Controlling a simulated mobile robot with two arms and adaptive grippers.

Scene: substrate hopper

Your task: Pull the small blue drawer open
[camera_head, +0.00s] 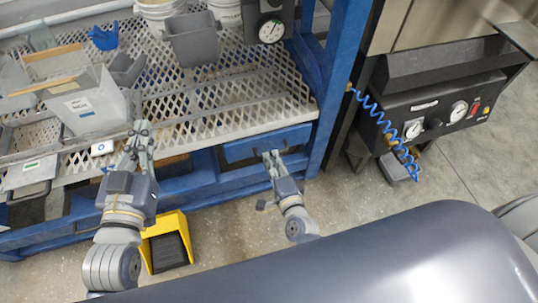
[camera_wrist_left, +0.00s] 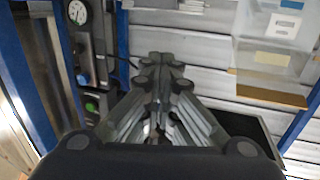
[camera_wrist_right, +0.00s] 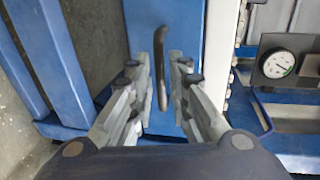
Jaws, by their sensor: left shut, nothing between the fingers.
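The small blue drawer (camera_head: 240,150) is set under the right end of the mesh-topped bench and looks closed. In the right wrist view its blue front (camera_wrist_right: 182,30) carries a dark curved handle (camera_wrist_right: 160,60). My right gripper (camera_head: 270,155) is in front of the drawer. It is open, with one finger on each side of the handle (camera_wrist_right: 162,75); I cannot tell whether either touches it. My left gripper (camera_head: 139,132) is shut and empty at the bench's front edge; its closed fingertips also show in the left wrist view (camera_wrist_left: 161,68).
The mesh bench top (camera_head: 210,110) holds a clear bin (camera_head: 92,105), a grey bin (camera_head: 193,40) and a blue glove (camera_head: 103,37). A blue post (camera_head: 345,70) rises right of the drawer. A yellow dustpan-like item (camera_head: 166,240) lies on the floor below.

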